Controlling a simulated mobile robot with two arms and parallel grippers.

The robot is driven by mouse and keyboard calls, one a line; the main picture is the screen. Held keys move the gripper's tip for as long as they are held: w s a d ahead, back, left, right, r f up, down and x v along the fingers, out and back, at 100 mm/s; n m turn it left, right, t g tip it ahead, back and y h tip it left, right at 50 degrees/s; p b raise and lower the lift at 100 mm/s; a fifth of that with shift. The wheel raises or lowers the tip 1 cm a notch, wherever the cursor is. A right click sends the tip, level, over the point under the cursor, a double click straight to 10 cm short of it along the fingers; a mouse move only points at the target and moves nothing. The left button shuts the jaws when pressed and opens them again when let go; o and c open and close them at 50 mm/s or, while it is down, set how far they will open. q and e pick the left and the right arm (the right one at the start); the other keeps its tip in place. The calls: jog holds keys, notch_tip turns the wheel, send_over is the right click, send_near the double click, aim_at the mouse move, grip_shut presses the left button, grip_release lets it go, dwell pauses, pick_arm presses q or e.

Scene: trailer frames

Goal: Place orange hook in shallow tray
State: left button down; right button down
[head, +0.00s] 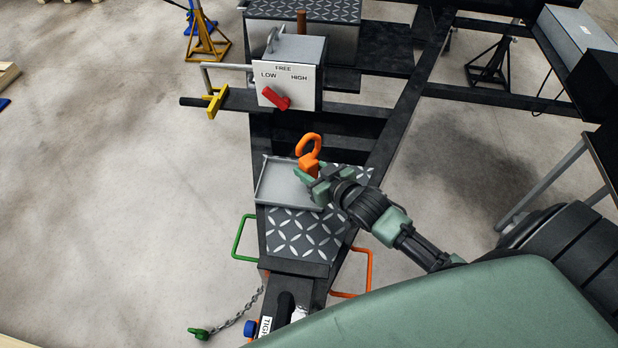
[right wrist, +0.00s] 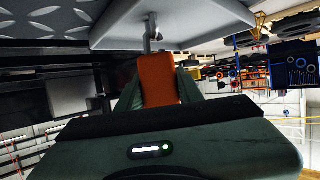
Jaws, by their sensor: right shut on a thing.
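The orange hook (head: 309,150) is upright in my right gripper (head: 309,177), its curved end up and its block-like base between the fingers. In the right wrist view the orange base (right wrist: 158,80) shows between the two green fingers (right wrist: 158,92). The shallow grey tray (head: 264,184) lies on the trailer's tongue, and my gripper and the hook are at its right side. The wrist view shows a grey tray surface (right wrist: 185,28) close to the hook. I cannot tell whether the hook touches the tray. My left gripper is not in view.
A green handle (head: 240,240) and an orange handle (head: 362,275) stick out at the sides. Open floor (head: 130,180) lies left.

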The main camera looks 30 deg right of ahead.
jog(key=shift+w+f, duration=0.1)
jog(key=shift+f, duration=1.8)
jog(key=shift+f, duration=0.1)
jog(key=shift+f, duration=0.15)
jog(key=c, duration=0.9)
grip_release()
jog(key=shift+s+r, duration=0.2)
jog(key=shift+s, duration=0.05)
jog(key=v, duration=1.1)
jog(key=shift+s+r, duration=0.1)
jog(key=shift+s, duration=0.25)
jog(key=shift+d, duration=0.1)
